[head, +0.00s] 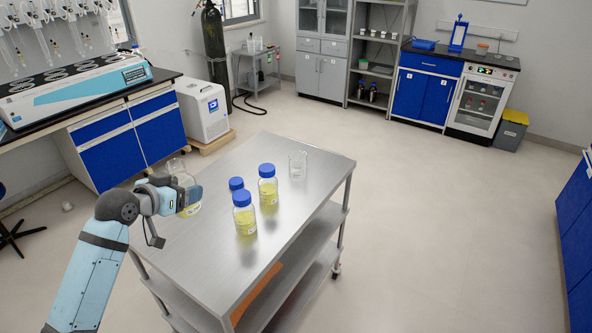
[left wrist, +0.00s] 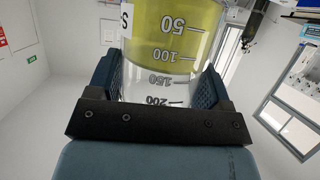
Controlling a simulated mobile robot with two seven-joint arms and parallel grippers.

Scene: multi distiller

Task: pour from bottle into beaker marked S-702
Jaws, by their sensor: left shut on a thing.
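My left gripper (head: 182,194) is shut around a clear glass bottle (head: 189,210) at the table's left edge. The bottle has no cap on and is roughly upright. The left wrist view shows the bottle (left wrist: 172,32) between both fingers, with yellow liquid, volume marks and part of a label with an "S". Whether it touches the table is unclear. A clear, apparently empty beaker (head: 298,166) stands near the table's far right corner. Its label is too small to read. My right gripper is not in view.
Two blue-capped bottles of yellow liquid (head: 245,219) (head: 268,190) stand mid-table, between the held bottle and the beaker. The steel table (head: 200,260) is otherwise bare.

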